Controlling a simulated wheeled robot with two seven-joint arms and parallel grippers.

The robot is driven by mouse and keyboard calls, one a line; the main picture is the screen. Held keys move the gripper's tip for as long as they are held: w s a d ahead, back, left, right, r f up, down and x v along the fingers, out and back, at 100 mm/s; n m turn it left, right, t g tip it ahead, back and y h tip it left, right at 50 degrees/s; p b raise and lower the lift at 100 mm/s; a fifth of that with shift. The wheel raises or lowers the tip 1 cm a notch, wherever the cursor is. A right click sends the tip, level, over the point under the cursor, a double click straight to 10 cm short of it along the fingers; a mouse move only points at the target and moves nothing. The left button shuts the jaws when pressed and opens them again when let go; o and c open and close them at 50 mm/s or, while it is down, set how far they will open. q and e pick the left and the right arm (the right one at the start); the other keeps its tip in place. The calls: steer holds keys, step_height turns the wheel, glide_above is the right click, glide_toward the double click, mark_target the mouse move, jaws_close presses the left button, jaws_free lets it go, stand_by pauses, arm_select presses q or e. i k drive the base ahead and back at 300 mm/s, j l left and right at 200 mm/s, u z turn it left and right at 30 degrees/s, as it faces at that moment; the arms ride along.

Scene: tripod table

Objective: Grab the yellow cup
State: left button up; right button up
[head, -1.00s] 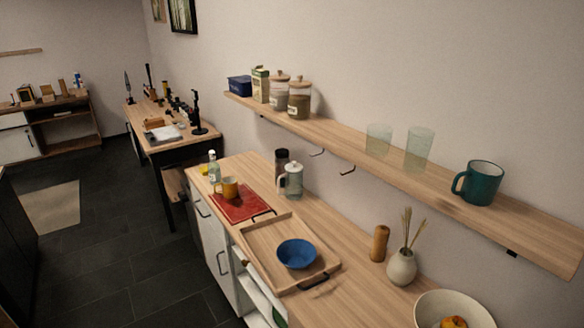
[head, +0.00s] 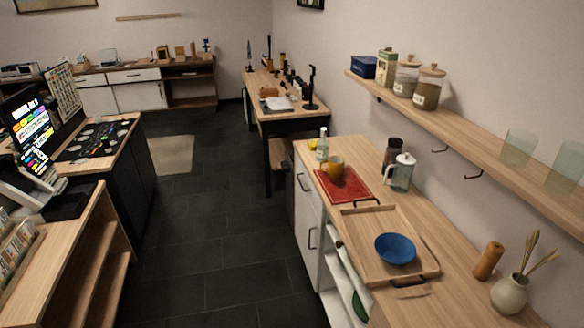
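The yellow cup (head: 336,166) stands upright on a red tray (head: 349,187) near the far end of the wooden counter on the right. Its inside looks brownish, and its handle is on the left side. Neither of my grippers shows in the head view.
A glass bottle (head: 322,145) stands behind the cup, a lidded glass jug (head: 401,172) to its right. A wooden tray (head: 362,236) with a blue bowl (head: 395,248) lies nearer. A shelf (head: 460,121) overhangs the counter. The dark floor (head: 225,245) left of the counter is clear.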

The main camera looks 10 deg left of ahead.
mark_target(332, 167)
steer(key=i+j+z, duration=0.1)
steer(key=z, duration=0.6)
steer(key=i+j+z, duration=0.15)
steer(key=j, duration=0.2)
steer(key=i+j+z, duration=0.2)
steer(key=j, duration=0.15)
steer(key=i+j+z, duration=0.15)
steer(key=j, duration=0.25)
steer(key=i+j+z, duration=0.15)
steer(key=j, duration=0.25)
steer(key=j+z, duration=0.2)
steer(key=j, duration=0.2)
